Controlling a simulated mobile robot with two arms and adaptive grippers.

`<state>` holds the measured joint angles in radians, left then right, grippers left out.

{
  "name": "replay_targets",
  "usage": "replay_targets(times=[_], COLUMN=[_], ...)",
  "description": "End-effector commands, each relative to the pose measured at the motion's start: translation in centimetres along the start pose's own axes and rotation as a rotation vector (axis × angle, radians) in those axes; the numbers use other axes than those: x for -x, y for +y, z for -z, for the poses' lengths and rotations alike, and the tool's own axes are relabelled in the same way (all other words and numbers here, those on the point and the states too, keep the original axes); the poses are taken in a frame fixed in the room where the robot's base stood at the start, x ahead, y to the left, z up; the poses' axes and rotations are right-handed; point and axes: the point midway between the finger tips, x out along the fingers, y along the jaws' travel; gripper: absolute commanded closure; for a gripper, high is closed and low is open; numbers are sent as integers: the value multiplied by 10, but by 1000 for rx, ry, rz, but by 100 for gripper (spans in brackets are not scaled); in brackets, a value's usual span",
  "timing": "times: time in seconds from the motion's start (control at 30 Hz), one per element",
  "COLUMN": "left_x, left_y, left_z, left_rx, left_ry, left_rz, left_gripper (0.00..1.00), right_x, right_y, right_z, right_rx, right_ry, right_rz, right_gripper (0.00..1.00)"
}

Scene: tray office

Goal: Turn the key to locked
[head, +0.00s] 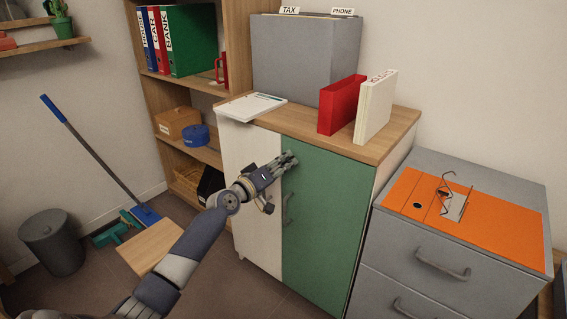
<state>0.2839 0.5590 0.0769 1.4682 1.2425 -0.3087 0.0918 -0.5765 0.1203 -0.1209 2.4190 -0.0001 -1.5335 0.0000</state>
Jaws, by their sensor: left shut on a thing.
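The cabinet has a white left door (250,190) and a green right door (325,215). A grey bar handle (288,209) is on the green door near its left edge. My left gripper (289,160) is at the upper left edge of the green door, above the handle, with its fingers shut on the key. The fingers hide the key and its lock, so I cannot tell which way the key is turned. Both doors look closed. My right gripper is not in view.
On the cabinet top (300,135) are a notepad (250,107), a grey file box (305,55), a red binder (341,104) and a white binder (376,107). A grey drawer unit (430,265) stands close on the right. A broom (95,150) and bin (52,243) are at left.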

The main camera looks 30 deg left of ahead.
Motion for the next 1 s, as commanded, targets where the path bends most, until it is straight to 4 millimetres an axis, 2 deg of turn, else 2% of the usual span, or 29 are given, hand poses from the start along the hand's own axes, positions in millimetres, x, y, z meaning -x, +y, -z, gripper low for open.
replay_targets(times=[0.17,0.6,1.0], left_x=[0,0,0], left_y=[0,-2,-3], left_z=[1,1,0], left_rx=[171,562,763], left_ry=[2,3,3], left_rz=[1,1,0], left_gripper=[99,99,99], right_x=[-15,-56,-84], right_y=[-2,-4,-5], right_z=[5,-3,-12], right_rx=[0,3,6], right_ry=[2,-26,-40], right_rz=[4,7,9], right_gripper=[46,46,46])
